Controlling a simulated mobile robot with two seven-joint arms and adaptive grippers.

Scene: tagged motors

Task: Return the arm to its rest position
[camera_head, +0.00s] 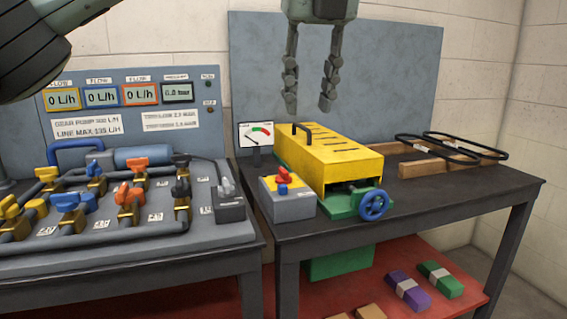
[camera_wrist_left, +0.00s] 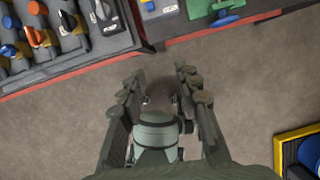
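My left gripper (camera_head: 308,104) hangs fingers down at the top middle of the head view, in front of the grey back panel and above the level of the yellow cover. Its two fingers are apart with nothing between them. In the left wrist view the same gripper (camera_wrist_left: 159,84) shows open over the floor, and the benches lie beyond it at the top. A grey-green part seen between the fingers there looks like my own body. A dark arm link of mine fills the top left corner of the head view. My right gripper is not in view.
A yellow slotted cover (camera_head: 330,156) with a black handle stands on the right bench (camera_head: 440,205), behind a blue handwheel (camera_head: 374,205). A switch box (camera_head: 287,200) is beside it. The left bench carries a valve panel (camera_head: 215,235). A yellow-edged item (camera_wrist_left: 285,150) is at the lower right.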

